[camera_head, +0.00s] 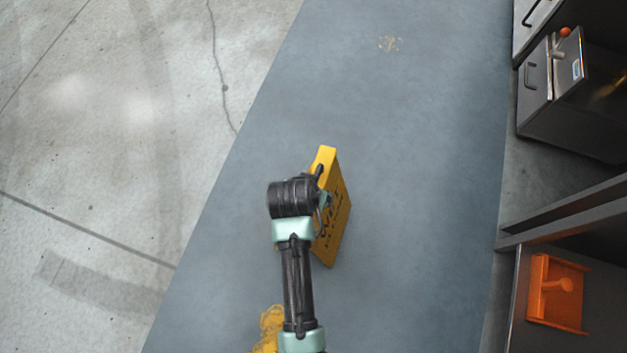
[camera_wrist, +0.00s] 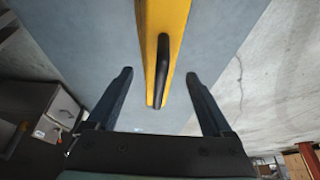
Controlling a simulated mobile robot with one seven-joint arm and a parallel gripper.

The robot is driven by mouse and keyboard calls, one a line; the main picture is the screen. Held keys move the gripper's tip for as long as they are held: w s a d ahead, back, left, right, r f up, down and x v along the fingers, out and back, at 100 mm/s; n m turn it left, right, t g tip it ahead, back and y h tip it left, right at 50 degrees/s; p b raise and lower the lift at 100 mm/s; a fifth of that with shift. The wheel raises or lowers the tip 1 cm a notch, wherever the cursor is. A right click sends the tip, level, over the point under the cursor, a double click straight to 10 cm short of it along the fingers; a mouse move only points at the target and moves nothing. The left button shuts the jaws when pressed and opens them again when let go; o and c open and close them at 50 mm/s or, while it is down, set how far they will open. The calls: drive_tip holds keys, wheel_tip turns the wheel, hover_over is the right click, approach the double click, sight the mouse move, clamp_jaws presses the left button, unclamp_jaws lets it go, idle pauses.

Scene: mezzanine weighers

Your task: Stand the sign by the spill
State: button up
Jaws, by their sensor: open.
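A yellow sign (camera_head: 333,218) with dark lettering, "WET" partly readable, stands on the blue-grey floor strip, partly covered by my arm. In the wrist view the yellow sign (camera_wrist: 176,22) has a black handle (camera_wrist: 161,68) along its top. My gripper (camera_wrist: 159,74) is open, one finger on each side of the handle in the picture, with gaps to both. In the head view my gripper (camera_head: 322,192) is at the sign's top, mostly hidden by my wrist.
The blue-grey strip (camera_head: 420,200) is clear right of the sign, with a faint tan mark (camera_head: 389,43) at the top. Metal cabinets (camera_head: 565,95) and an orange item (camera_head: 557,292) on a dark unit line the right. Cracked concrete (camera_head: 90,130) lies left.

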drive_tip(key=p+v, duration=0.2)
drive_tip(key=v, duration=0.4)
drive_tip(key=shift+s+r, duration=0.2)
drive_tip(key=shift+r, duration=0.15)
drive_tip(key=w+r+n+t, duration=0.1)
drive_tip(key=w+r+t, duration=0.3)
drive_tip(key=w+r, duration=0.45)
drive_tip(key=w+r+t, duration=0.3)
drive_tip(key=w+r, duration=0.2)
drive_tip(key=r, duration=0.6)
drive_tip(key=w+r+t+y, duration=0.1)
drive_tip(key=w+r+t, duration=0.15)
drive_tip(key=r, duration=0.65)
drive_tip(key=w+r+t, duration=0.1)
drive_tip(key=r+t, duration=0.2)
drive_tip(key=r, duration=0.5)
drive_tip(key=s+r+n+t, duration=0.1)
drive_tip(key=s+r+t, duration=0.2)
drive_tip(key=r, duration=0.8)
drive_tip(key=s+d+r+t, duration=0.1)
drive_tip(key=s+r+t, duration=0.3)
drive_tip(key=r, duration=0.7)
drive_tip(key=s+r+n+t, duration=0.1)
drive_tip(key=s+r+t, duration=0.2)
drive_tip(key=s+r, duration=0.4)
wheel_tip(320, 180, up, 4)
drive_tip(key=shift+d+r+n+t, duration=0.15)
drive_tip(key=shift+r+n+t, duration=0.05)
drive_tip(key=shift+n+t, duration=0.15)
